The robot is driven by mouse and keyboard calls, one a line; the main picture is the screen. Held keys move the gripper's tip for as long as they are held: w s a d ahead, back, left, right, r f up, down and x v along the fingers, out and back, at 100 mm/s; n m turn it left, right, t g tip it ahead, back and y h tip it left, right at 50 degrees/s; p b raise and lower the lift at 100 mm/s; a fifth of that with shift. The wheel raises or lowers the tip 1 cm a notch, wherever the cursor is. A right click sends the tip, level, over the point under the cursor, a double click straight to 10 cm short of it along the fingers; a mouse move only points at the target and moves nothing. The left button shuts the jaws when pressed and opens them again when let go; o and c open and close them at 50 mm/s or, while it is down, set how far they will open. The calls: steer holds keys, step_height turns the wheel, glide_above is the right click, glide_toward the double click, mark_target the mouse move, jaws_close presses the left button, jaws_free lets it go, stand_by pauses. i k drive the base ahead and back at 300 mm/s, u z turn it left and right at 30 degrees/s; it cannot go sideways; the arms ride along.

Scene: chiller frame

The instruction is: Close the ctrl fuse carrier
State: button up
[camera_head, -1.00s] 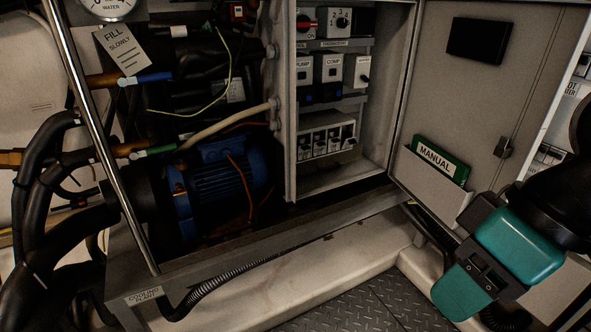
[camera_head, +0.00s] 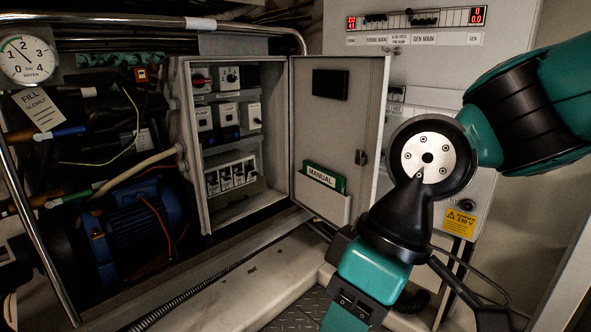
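The fuse carriers (camera_head: 231,176) are a row of several small pale blocks with dark fronts, low in the open grey control cabinet (camera_head: 189,145). Their labels are too small to read, so I cannot tell which is ctrl or which one stands open. My teal and black arm (camera_head: 525,105) comes in from the right and bends down in front of the cabinet's open door. My gripper's fingers do not show. No part of my arm covers the fuse row.
The cabinet door (camera_head: 335,125) stands open to the right, with a green manual (camera_head: 324,177) in its pocket. A blue motor (camera_head: 140,220) and hoses fill the left, behind a metal rail (camera_head: 42,240). A tall panel (camera_head: 440,60) stands behind my arm.

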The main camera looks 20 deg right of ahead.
mark_target(250, 175)
steer(key=z, duration=0.65)
steer(key=i, duration=1.2)
steer(key=z, duration=0.1)
